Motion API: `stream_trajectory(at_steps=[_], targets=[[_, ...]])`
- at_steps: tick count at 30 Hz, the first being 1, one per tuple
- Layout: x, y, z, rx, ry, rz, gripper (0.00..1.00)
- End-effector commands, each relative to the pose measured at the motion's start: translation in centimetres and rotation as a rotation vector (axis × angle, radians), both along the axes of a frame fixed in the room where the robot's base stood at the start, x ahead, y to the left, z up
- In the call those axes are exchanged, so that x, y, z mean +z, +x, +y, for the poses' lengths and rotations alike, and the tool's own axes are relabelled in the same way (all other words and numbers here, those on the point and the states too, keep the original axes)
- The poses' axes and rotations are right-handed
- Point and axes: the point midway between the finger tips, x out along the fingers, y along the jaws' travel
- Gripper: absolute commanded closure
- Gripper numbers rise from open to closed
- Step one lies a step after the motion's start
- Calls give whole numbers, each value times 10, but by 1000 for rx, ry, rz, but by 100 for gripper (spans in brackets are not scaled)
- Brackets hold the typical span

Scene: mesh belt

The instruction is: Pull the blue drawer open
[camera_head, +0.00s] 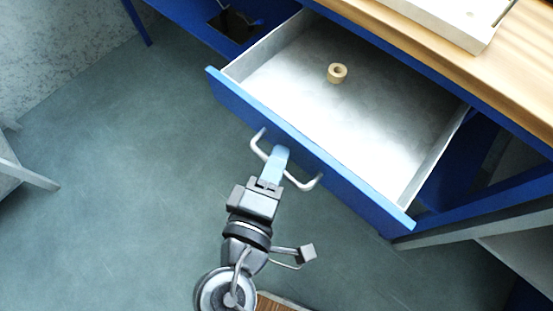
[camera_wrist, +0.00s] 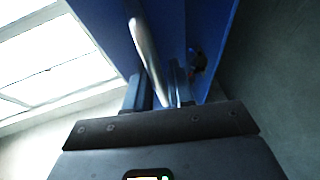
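The blue drawer (camera_head: 300,146) stands far out from under the bench, its grey metal inside showing. A pale bar handle (camera_head: 304,184) sits on its blue front. My gripper (camera_head: 277,158) is at the handle's middle, in front of the drawer. The blue drawer front (camera_wrist: 108,22) fills the upper middle of that view. The fingertips are partly hidden in the head view.
A tan ring (camera_head: 337,73) lies inside the drawer. The wooden benchtop (camera_head: 520,70) with a pale block (camera_head: 440,18) is above it at the upper right. Blue bench legs and grey beams stand at the right.

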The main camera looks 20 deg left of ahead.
Motion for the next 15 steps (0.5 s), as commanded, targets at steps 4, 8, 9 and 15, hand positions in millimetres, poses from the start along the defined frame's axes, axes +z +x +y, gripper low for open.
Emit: stream_trajectory(at_steps=[4,8,9,15], targets=[[0,0,0,0,0,0,77],[1,-9,-1,0,0,1,77],[2,-14,-1,1,0,2,77],[8,-47,-2,3,0,1,77]])
